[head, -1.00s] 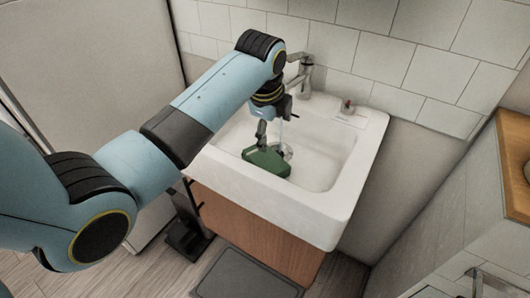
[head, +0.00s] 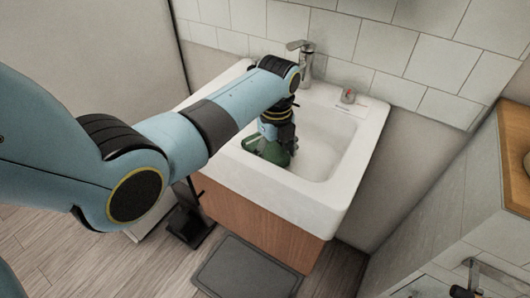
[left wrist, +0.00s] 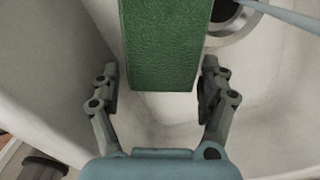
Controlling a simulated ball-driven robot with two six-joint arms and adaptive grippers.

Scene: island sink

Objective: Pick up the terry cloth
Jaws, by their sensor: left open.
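The terry cloth shows as a green, rough-textured piece (head: 272,154) in the sink basin, partly hidden behind my left gripper in the head view. In the left wrist view the green cloth (left wrist: 163,45) is a straight-edged strip coming down from the top of the picture. My left gripper (head: 284,152) is low in the basin, pointing down at the cloth. In the left wrist view its open fingers (left wrist: 160,82) stand to either side of the cloth's near end, with visible gaps. Nothing is held. My right gripper is not clearly seen.
The white sink (head: 345,185) has raised walls around the arm. A faucet (head: 305,62) stands behind, and a small red-topped item (head: 348,95) sits on the back rim. The drain (left wrist: 232,22) lies beside the cloth. A dark mat (head: 247,270) lies on the floor.

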